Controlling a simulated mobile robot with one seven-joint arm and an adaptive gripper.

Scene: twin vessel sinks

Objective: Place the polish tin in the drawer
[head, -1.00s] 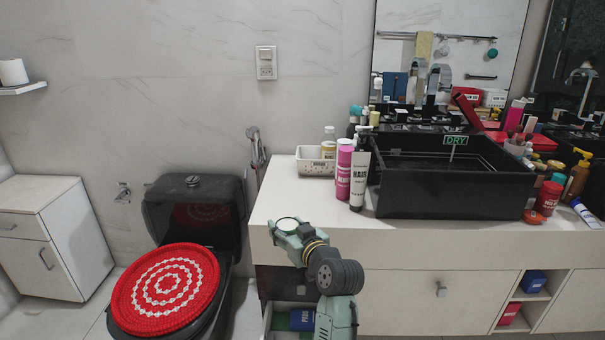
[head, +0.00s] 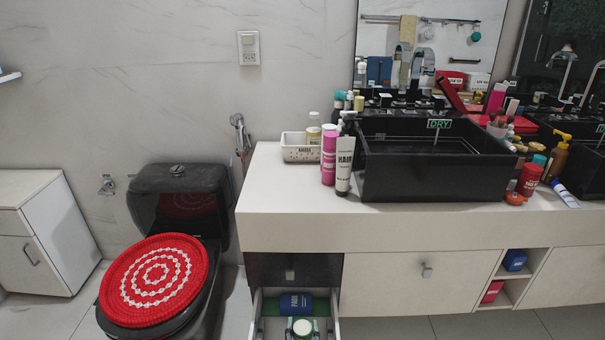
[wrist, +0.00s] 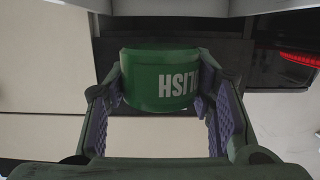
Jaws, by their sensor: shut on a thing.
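In the head view the drawer (head: 335,329) is pulled out under the dark front at the left end of the vanity. It holds a blue item (head: 295,304) on a green surface.
A toilet with a red and white round cover (head: 153,280) stands left of the drawer. The vanity top (head: 280,205) carries a basket (head: 299,152), a pink bottle (head: 328,165), a HAIR tube (head: 344,165) and a black sink (head: 430,175). The counter's front left is bare.

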